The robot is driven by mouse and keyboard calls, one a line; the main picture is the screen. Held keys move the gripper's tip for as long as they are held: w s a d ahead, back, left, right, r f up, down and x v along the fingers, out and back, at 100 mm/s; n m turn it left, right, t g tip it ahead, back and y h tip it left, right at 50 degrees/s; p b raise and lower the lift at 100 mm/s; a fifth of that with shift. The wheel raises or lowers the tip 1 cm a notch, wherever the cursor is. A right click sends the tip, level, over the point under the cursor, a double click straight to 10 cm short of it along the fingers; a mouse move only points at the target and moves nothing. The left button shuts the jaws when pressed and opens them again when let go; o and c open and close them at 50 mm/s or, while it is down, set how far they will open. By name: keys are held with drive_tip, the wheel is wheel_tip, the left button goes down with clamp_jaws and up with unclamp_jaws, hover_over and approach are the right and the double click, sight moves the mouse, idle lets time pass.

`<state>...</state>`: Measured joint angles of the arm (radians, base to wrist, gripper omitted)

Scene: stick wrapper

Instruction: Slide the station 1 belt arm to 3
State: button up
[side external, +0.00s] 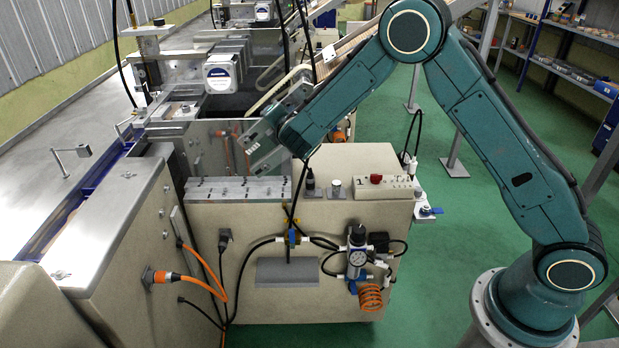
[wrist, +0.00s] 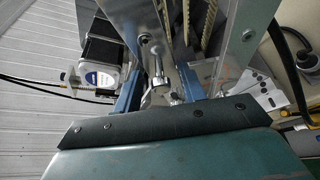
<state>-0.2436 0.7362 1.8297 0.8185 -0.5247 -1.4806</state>
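My gripper (side external: 250,146) is at the left end of my arm in the side view, above the front machine's top and beside a shiny metal panel. In the wrist view its two blue fingers (wrist: 158,90) stand apart. A small metal rod with a rounded end (wrist: 158,72) shows between them; I cannot tell whether a finger touches it, or whether it is the belt arm. A metal strip with dark marks (side external: 238,189) lies on the machine top below my gripper. No numbers are readable, and the station 1 belt arm cannot be made out for certain.
A white-faced motor (side external: 222,73) stands behind my gripper and shows left of the fingers in the wrist view (wrist: 101,80). A socket box with a red button (side external: 376,183) is on the machine top at right. Pale belts (wrist: 200,25) run beyond the fingers.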

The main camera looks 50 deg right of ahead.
drive_tip(key=v, duration=1.4)
drive_tip(key=shift+d, duration=0.1)
drive_tip(key=s+d+r+m+g+y, duration=0.2)
drive_tip(key=s+d+r+m+g, duration=0.3)
drive_tip(key=s+d+m, duration=0.5)
drive_tip(key=s+a+r+m+g+y, duration=0.1)
drive_tip(key=s+a+m+y, duration=0.1)
drive_tip(key=s, duration=0.9)
drive_tip(key=s+a+r+m+g+y, duration=0.1)
drive_tip(key=s+a+m+g+y, duration=0.1)
drive_tip(key=s+a+m, duration=0.2)
drive_tip(key=s+m, duration=0.3)
drive_tip(key=s, duration=0.4)
drive_tip(key=shift+s+r+y, duration=0.25)
drive_tip(key=shift+y, duration=0.15)
